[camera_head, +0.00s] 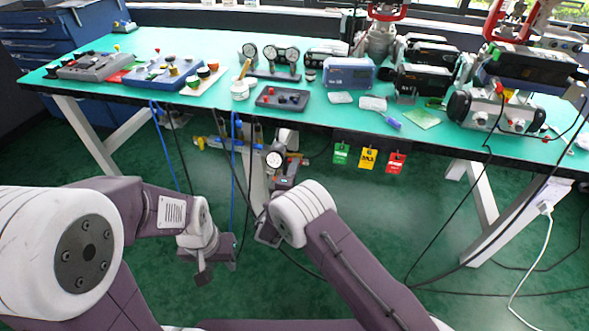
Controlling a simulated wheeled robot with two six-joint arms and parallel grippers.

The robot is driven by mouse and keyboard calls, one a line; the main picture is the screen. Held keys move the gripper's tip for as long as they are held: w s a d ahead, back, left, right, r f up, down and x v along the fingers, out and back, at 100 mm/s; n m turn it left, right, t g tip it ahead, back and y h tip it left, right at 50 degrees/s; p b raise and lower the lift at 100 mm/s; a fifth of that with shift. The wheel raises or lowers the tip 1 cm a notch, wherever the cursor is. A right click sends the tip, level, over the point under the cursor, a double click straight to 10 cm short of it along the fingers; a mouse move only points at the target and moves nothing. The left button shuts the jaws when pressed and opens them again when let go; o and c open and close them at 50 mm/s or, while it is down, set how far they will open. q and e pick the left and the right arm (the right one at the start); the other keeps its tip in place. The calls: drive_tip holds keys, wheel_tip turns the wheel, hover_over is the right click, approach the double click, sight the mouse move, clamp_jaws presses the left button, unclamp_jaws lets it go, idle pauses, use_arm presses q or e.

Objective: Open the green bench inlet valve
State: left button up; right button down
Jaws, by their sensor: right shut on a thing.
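The bench inlet pipework runs under the front edge of the green-topped bench (225,107). It has a blue and yellow fitting (210,141) on the left and a round pressure gauge (275,158) on the right. My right gripper (292,161) reaches up to the fittings just right of the gauge and is shut on the inlet valve there. The valve's green handle is too small and hidden to make out, so its angle cannot be told. My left gripper (204,275) hangs low over the floor, apart from the pipework. Its finger opening does not show clearly.
Green, yellow and red tags (368,158) hang from the bench edge right of the gauge. Blue hoses and black cables (232,175) hang close to both arms. White bench legs (90,135) stand left and right. Valve positioners and tools cover the bench top.

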idle(0.4)
drive_tip(key=c, duration=1.5)
unclamp_jaws()
drive_tip(key=p+v, duration=0.2)
drive_tip(key=v, duration=0.7)
drive_tip(key=shift+s, duration=0.1)
